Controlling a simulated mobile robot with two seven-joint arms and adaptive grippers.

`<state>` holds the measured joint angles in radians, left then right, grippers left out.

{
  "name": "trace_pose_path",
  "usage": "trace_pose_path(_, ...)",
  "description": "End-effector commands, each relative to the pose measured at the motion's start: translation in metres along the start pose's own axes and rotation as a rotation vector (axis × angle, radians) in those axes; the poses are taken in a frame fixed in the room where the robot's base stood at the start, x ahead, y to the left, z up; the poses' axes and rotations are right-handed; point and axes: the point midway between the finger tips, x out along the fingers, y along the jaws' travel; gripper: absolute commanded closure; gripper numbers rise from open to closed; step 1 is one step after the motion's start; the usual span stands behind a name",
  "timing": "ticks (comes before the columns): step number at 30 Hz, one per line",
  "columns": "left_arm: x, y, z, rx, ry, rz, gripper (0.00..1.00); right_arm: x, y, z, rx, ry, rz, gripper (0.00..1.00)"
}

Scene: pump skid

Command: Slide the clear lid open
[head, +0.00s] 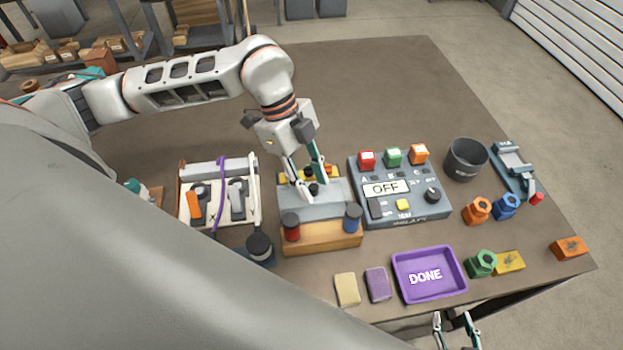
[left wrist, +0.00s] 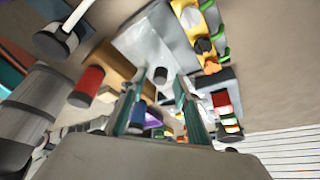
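The lid (head: 325,207) looks like a flat grey, faintly see-through panel on a box with a wooden front block (head: 322,238). A small black knob (head: 314,189) stands on it. My left gripper (head: 316,187) points down at the knob, with its fingers apart on either side. In the left wrist view the knob (left wrist: 160,74) shows between the open fingertips (left wrist: 160,88), on the pale lid (left wrist: 135,48); I cannot tell whether they touch. My right gripper (head: 457,322) is at the bottom edge of the head view, fingers apart, empty and far from the lid.
A control panel reading OFF (head: 400,210) is close on the right, a tool tray (head: 182,215) on the left. A purple DONE tray (head: 457,270) is front right. The table behind is clear.

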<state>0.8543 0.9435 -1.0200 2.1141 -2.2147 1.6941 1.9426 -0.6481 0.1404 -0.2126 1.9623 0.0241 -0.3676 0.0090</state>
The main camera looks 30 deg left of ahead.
Motion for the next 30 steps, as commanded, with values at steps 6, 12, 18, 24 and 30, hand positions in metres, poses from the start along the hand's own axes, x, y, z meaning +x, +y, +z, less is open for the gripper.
trace_pose_path(6,-0.009,-0.001,0.0,-0.001,-0.001,-0.002,0.69,0.0,0.0,0.001,-0.001,-0.003,0.001,0.6)
trace_pose_path(12,-0.045,-0.002,0.001,0.0,-0.002,-0.006,0.69,0.0,0.0,0.001,0.0,-0.002,0.0,0.6)
trace_pose_path(18,-0.085,-0.001,0.001,0.0,-0.001,-0.005,0.69,0.0,0.0,0.001,0.001,-0.001,0.0,0.6)
trace_pose_path(24,-0.112,-0.001,0.0,0.0,-0.001,-0.002,0.69,0.0,0.0,0.001,0.001,-0.001,0.0,0.6)
trace_pose_path(30,-0.12,0.0,0.0,0.0,0.0,0.0,0.69,0.0,0.0,0.001,0.001,-0.001,0.0,0.6)
